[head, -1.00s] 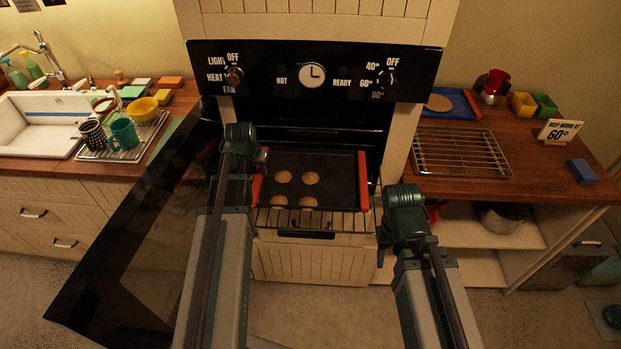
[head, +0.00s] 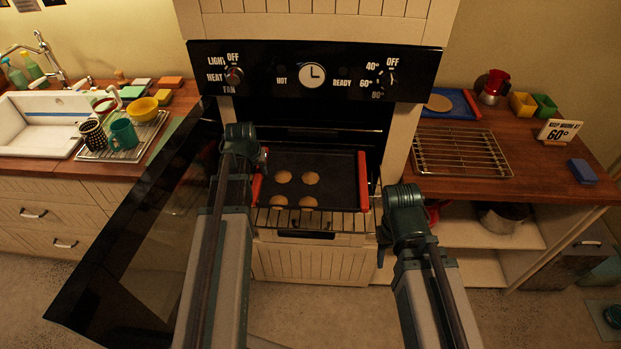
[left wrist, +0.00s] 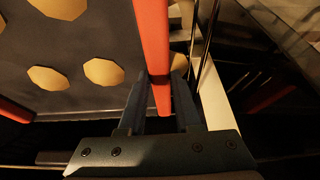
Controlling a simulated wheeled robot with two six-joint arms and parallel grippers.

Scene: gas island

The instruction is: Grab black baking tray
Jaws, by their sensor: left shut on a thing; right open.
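The black baking tray (head: 335,178) rests on the wire rack in the open oven, with several round pale cookies on it. It has red side edges. In the left wrist view the tray (left wrist: 98,38) shows close up, and my left gripper (left wrist: 160,84) has its two fingers on either side of the left red edge (left wrist: 152,40), shut on it. In the head view my left gripper (head: 263,160) is at the tray's left side, partly hidden by my arm. My right gripper (head: 382,240) is open, to the right of the tray's near right corner, mostly hidden behind its wrist.
The oven rack (head: 345,222) sticks out under the tray. The black oven door (head: 130,235) stands open at the left. On the right counter are an empty wire cooling rack (head: 460,152), a blue tray (head: 452,106) and a 60° sign (head: 559,131). A dish rack stands at the left.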

